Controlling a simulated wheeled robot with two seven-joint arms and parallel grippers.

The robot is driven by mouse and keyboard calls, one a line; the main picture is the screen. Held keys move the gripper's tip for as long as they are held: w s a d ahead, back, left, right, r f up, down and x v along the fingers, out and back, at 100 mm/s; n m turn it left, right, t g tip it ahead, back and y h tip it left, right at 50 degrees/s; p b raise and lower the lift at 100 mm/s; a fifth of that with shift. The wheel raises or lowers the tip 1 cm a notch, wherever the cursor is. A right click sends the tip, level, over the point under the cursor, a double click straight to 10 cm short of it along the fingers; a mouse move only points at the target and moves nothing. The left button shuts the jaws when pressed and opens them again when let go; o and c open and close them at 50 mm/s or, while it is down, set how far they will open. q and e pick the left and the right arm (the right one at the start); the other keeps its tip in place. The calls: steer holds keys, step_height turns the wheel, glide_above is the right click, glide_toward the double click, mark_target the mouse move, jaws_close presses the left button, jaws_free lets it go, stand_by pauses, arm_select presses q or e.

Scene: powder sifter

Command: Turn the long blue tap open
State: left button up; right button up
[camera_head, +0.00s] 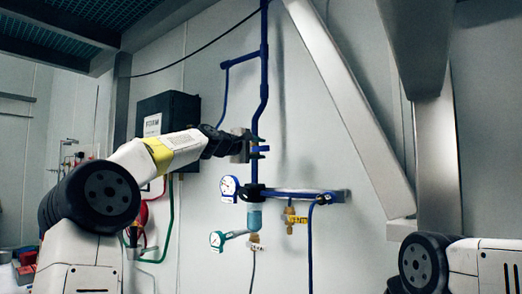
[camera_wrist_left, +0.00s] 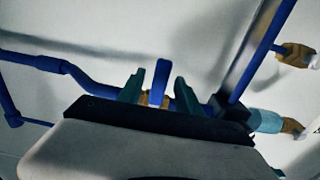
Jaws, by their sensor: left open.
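The long blue tap (camera_wrist_left: 162,78) shows in the left wrist view as an upright blue lever over a brass-coloured valve body (camera_wrist_left: 150,100). My left gripper (camera_wrist_left: 159,84) is open. Its two dark green fingers stand on either side of the lever, with a visible gap on each side. In the head view my left gripper (camera_head: 256,146) reaches in from the left to the vertical blue pipe (camera_head: 264,75), at the valve. The tap is small there and partly hidden by the fingers. My right gripper is out of view.
A black box (camera_head: 168,113) hangs behind my left arm. A slanted metal beam (camera_head: 345,105) stands right of the pipes.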

arm_select(q)
jaws_close()
stand_by(1.4)
